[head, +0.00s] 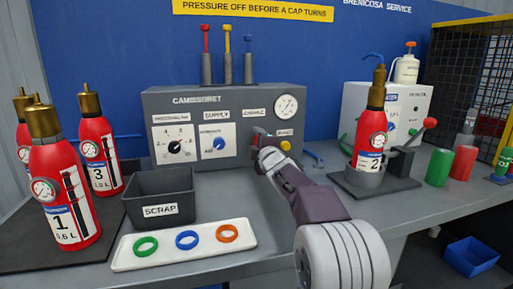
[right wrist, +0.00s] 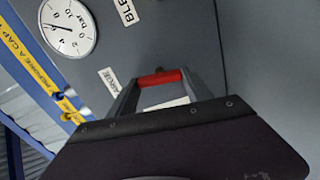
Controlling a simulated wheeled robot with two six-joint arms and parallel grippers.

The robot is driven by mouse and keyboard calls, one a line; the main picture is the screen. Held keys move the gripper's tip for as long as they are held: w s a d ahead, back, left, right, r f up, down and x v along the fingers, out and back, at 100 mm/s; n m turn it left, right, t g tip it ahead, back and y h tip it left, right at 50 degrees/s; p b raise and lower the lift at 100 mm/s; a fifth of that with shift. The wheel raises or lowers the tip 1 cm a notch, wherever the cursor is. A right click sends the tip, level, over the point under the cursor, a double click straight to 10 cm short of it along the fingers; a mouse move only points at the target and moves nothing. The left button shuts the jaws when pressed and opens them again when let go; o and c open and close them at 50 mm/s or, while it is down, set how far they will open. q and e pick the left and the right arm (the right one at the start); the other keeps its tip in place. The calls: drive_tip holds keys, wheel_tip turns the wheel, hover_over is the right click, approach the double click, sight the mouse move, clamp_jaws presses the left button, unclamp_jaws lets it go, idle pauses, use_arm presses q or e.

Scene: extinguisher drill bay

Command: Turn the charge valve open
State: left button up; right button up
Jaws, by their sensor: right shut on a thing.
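The grey charging cabinet (head: 185,105) stands at the back of the bench with labels, two knobs and a dial gauge (head: 286,106). My right gripper (head: 264,148) is at its front, below the label that seems to read CHARGE. In the right wrist view my right gripper (right wrist: 158,92) is shut on the red charge valve handle (right wrist: 160,77), which shows as a red bar between its two fingers. In the head view the gripper hides most of the handle, so its turn angle is hard to tell. My left gripper is not in view.
A yellow button (head: 285,146) sits right of my gripper. Extinguisher 2 (head: 370,130) stands in a holder with a red-knobbed lever (head: 430,122). A scrap bin (head: 160,197), a white tray (head: 185,246) of coloured rings and extinguisher 1 (head: 65,190) are at left.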

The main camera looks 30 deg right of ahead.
drive_tip(key=shift+f+n, duration=0.15)
drive_tip(key=shift+n, duration=0.45)
drive_tip(key=shift+b, duration=0.3)
drive_tip(key=o, duration=1.4)
drive_tip(key=shift+c, duration=0.2)
drive_tip(key=v, duration=0.9)
